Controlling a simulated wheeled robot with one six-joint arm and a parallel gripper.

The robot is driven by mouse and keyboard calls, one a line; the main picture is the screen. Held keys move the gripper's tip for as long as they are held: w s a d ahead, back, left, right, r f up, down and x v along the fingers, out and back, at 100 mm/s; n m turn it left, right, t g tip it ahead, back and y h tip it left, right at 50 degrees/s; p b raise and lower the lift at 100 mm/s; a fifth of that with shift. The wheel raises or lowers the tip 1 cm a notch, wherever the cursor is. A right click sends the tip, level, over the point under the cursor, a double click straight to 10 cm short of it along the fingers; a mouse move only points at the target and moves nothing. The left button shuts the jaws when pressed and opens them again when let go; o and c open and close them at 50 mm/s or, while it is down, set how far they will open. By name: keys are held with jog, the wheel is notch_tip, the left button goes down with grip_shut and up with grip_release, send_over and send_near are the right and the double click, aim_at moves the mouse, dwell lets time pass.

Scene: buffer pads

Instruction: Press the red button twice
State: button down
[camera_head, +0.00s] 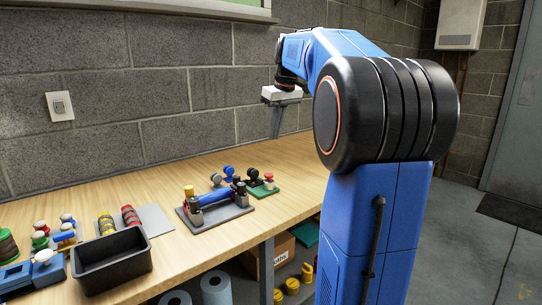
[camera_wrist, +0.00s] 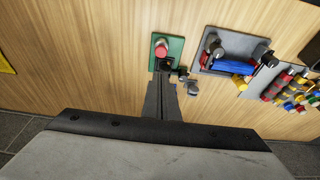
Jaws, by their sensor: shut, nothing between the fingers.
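The red button (camera_head: 269,177) stands on a green plate (camera_head: 264,190) at the back right of the bench. In the wrist view the red button (camera_wrist: 162,49) shows near the top of the green plate (camera_wrist: 177,46), with a dark part just below it. My gripper (camera_head: 276,136) is shut and empty, pointing down above the bench; in the head view it is higher than the button and apart from it.
A grey tray (camera_head: 232,219) with a blue cylinder stands left of the green plate. A black bin (camera_head: 113,277), red and yellow rolls and several small coloured parts lie farther left. A block wall (camera_head: 170,80) closes the back. The bench (camera_head: 307,170) is clear right of the plate.

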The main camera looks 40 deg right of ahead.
send_over(269, 174)
jog(key=f, duration=1.1)
jog(key=shift+s+f, duration=0.25)
jog(key=shift+s, duration=0.15)
jog(key=shift+f, duration=0.95)
jog(key=shift+f, duration=0.1)
jog(key=shift+f, duration=0.85)
jog(key=shift+r, duration=0.3)
notch_tip(269, 174, up, 4)
jog(key=shift+a+r, duration=0.1)
jog(key=v, duration=0.9)
jog(key=shift+s+r, duration=0.15)
jog(key=shift+r, duration=0.1)
